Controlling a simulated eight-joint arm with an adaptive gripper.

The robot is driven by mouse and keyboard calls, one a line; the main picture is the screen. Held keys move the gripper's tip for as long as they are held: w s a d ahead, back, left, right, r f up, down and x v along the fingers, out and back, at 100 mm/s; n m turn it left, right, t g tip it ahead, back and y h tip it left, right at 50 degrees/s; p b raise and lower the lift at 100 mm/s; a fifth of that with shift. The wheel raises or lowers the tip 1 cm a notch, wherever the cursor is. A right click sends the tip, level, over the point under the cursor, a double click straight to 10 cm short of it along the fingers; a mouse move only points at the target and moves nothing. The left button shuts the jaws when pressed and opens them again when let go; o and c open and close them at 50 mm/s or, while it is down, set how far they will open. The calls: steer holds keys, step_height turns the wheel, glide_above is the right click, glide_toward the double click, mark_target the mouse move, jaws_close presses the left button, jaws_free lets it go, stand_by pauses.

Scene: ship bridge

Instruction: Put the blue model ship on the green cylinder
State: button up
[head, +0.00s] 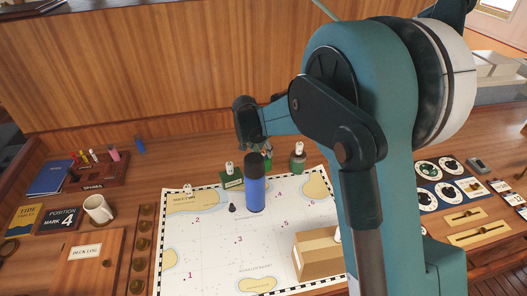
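I cannot make out a clear blue model ship. A tall blue upright cylinder with a dark top (255,192) stands on the chart. A green, rounded piece with a white top (298,161) stands at the chart's back edge and may be the green cylinder. A green block with a white marker (231,181) is left of the blue cylinder. The dark end of my arm, with my gripper (250,130), is above and behind the blue cylinder in the picture. Its fingers are not clear, and I cannot tell whether it touches anything.
A light wooden box (318,255) is on the chart (215,255) at front right. A white mug (98,208), deck log (88,255) and pen rack (95,175) are left. Dial panels (437,185) are right. My arm covers much of the right middle.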

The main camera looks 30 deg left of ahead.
steer(key=shift+r, duration=0.15)
steer(key=v, duration=1.2)
stand_by(0.7)
steer(key=d+r, duration=0.5)
steer(key=d, duration=0.9)
steer(key=d+r, duration=0.4)
steer(key=d, duration=0.9)
steer(key=d+r, duration=0.5)
steer(key=d, duration=0.9)
steer(key=s+d+t, duration=0.1)
steer(key=s+d, duration=0.4)
steer(key=d, duration=0.4)
steer(key=s+d+t, duration=0.1)
steer(key=s+d, duration=0.4)
steer(key=d, duration=0.4)
steer(key=s+d+f, duration=0.5)
steer(key=s+d, duration=0.6)
steer(key=s, duration=0.1)
steer(key=shift+s+d+f+t, duration=0.15)
steer(key=shift+d+t, duration=0.05)
steer(key=shift+t, duration=0.2)
